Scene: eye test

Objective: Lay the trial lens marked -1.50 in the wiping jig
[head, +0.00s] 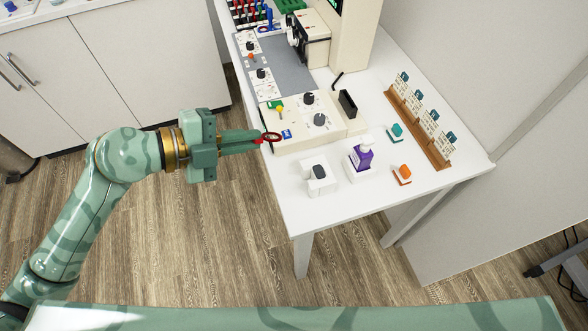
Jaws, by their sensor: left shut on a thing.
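My left gripper (256,141) comes in from the left and is shut on a red-rimmed trial lens (271,137). It holds the lens at the front left edge of the cream control box. The marking on the lens is too small to read. A small white block with a dark round spot on top (318,180) stands at the table's front edge, right of and nearer than the lens. I cannot tell for certain whether this block is the wiping jig. My right gripper is not in view.
The white table (450,180) carries a cream control box (290,140) with knobs, a black upright holder (347,103), a purple-labelled bottle (361,155), orange (402,174) and teal (395,132) small items, and a wooden rack of cards (418,130). A lens case (262,20) lies at the back.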

